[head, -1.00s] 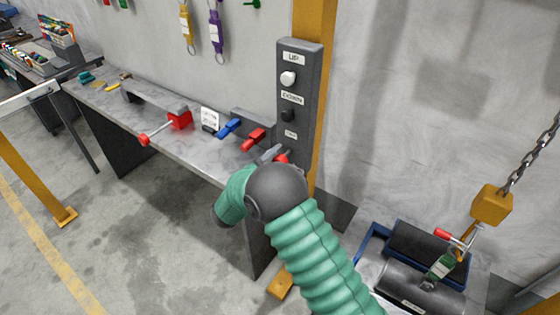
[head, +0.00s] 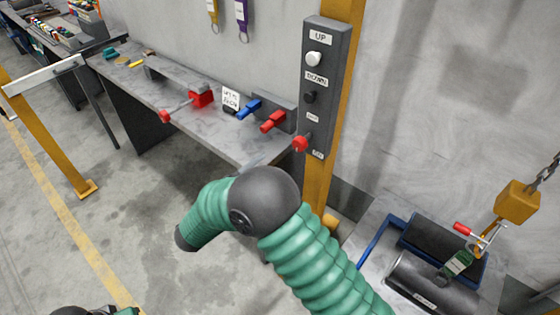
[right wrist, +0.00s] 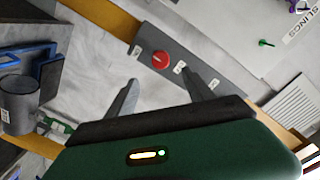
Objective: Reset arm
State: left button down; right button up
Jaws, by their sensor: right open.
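My right arm (head: 310,250), green and ribbed with a dark grey joint, comes in from the bottom right of the head view. Its wrist hides most of the right gripper there, with a grey finger showing near the bench edge. In the right wrist view my right gripper (right wrist: 160,77) is open and empty, its two grey fingers wide apart. Beyond them is the grey control box (right wrist: 190,62) with a red button (right wrist: 161,60), apart from the fingers as far as I can tell. A green and dark part of mine shows at the bottom left edge of the head view; no left gripper fingers show.
The control box (head: 327,75) is on a yellow post (head: 318,185). A bench (head: 200,125) with red and blue handles stands left of it. At right, a yellow hook block (head: 518,201) hangs above a dark cylinder (head: 432,282). Open floor lies at left.

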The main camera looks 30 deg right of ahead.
jog(key=shift+s+a, duration=0.2)
jog(key=shift+a, duration=0.25)
